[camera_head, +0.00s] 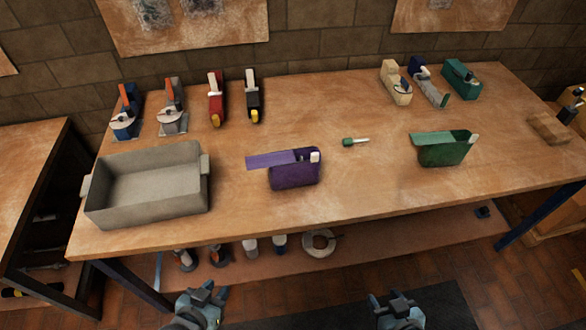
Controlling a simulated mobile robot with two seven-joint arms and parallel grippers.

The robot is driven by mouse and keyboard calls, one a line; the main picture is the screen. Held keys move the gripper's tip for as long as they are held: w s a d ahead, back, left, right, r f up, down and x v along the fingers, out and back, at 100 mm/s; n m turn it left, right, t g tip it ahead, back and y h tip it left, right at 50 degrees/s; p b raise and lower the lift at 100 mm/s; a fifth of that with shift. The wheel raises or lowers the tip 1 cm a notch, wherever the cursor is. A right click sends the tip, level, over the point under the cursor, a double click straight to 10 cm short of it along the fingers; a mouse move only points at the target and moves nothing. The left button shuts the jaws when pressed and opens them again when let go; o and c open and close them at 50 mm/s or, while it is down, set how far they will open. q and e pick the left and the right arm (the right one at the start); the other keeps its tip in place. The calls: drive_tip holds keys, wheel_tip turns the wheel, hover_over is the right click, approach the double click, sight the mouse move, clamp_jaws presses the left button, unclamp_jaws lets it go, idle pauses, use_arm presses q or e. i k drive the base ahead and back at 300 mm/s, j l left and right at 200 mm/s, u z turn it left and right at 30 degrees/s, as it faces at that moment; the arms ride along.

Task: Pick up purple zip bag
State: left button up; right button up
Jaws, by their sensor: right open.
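The purple zip bag (295,173) stands on the workbench near the middle of its front half. Its purple flap (268,160) reaches out to the left, and a small whitish part shows at its upper right corner. My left gripper (205,294) is low in the view, in front of the bench and left of the bag. It looks open and empty. My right gripper (394,304) is also in front of the bench, right of the bag, open and empty. Neither gripper touches the bag.
A grey open tray (150,185) is left of the bag. A green bag (443,149) is to the right, with a green-handled tool (355,141) between. Several tools line the back of the workbench (330,105). A lower shelf (400,232) holds bottles and a ring-shaped roll (318,243).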

sight(287, 171)
drive_tip(key=i+j+u, duration=0.65)
drive_tip(key=i+j, duration=0.2)
drive_tip(key=j, duration=0.1)
